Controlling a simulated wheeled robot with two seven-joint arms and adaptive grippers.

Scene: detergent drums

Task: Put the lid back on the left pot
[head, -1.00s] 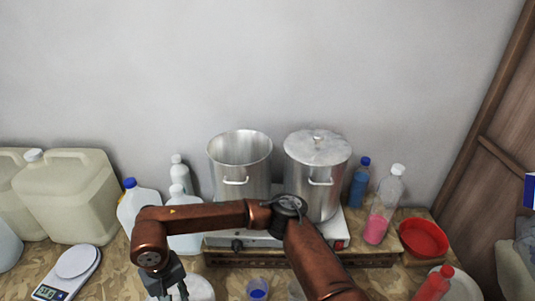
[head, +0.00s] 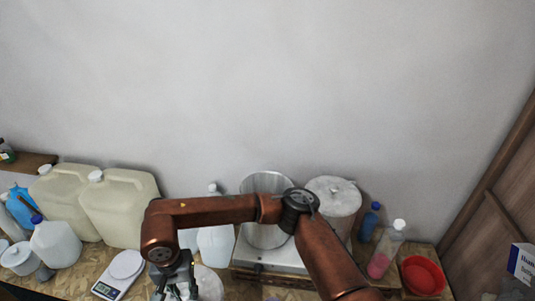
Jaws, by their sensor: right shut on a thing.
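The left pot (head: 266,236) is a tall metal pot with its top open. It stands on a hot plate (head: 297,262), and my right arm crosses in front of it. The right pot (head: 345,224) beside it has its lid (head: 333,192) on. My right gripper (head: 176,291) is low in the view, left of the pots. It is shut on a pale round thing, seemingly the left pot's lid (head: 209,285), partly cut off by the bottom edge. The exact grip is hidden. My left gripper is out of view.
Large canisters (head: 117,211), white jugs (head: 55,244) and a scale (head: 124,267) stand at left. A jug (head: 215,246) stands close to the left pot. Bottles (head: 387,249) and a red bowl (head: 423,275) are at right.

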